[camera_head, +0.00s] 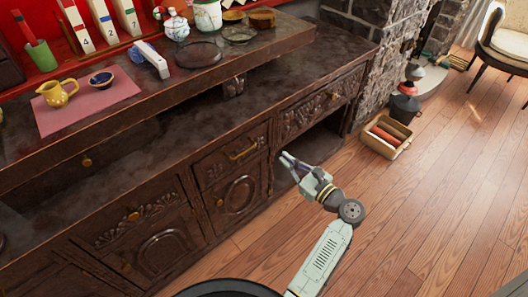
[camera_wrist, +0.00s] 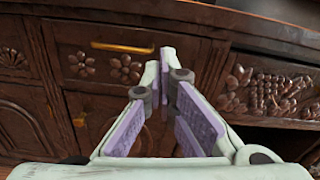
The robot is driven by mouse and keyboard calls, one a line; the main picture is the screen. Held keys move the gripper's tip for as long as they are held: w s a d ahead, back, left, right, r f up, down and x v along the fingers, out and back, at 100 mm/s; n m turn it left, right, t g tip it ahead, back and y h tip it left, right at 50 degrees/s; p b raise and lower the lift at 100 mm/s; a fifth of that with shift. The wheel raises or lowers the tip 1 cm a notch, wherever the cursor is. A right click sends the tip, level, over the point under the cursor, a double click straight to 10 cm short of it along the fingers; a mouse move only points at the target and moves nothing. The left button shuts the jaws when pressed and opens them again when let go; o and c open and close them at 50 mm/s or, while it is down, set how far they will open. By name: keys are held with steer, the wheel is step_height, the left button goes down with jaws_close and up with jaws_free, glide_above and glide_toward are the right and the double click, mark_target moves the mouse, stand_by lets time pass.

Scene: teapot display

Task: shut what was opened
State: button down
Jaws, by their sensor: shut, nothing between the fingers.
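A dark carved wooden cabinet (camera_head: 140,150) has drawers and doors along its front. A middle drawer (camera_head: 232,155) with a brass handle looks flush with the front; the handle (camera_wrist: 122,47) also shows in the wrist view. Below it is a carved door (camera_head: 238,200) that looks closed. To the right, a carved drawer (camera_head: 315,105) sits above a dark open compartment (camera_head: 318,150). My gripper (camera_head: 284,157) is in front of the cabinet, near this compartment. In the wrist view its fingers (camera_wrist: 165,60) are together and empty, pointing at the front between the two drawers.
A raised shelf holds a yellow jug (camera_head: 57,93), a blue bowl (camera_head: 101,79) on a pink mat (camera_head: 80,108), and teapots (camera_head: 176,25). A box with red rolls (camera_head: 387,137) stands on the floor at right. The wooden floor (camera_head: 440,200) is otherwise largely clear.

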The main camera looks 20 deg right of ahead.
steer(key=s+a+n+b, duration=0.2)
steer(key=a+n+b, duration=0.35)
steer(key=n, duration=0.95)
steer(key=n+p, duration=0.1)
steer(key=p, duration=0.3)
glide_toward(234, 142)
steer(key=x, duration=0.5)
steer(key=shift+w+a+r, duration=0.2)
steer(key=shift+w, duration=0.1)
steer(key=shift+w+a, duration=0.2)
steer(key=shift+w, duration=0.4)
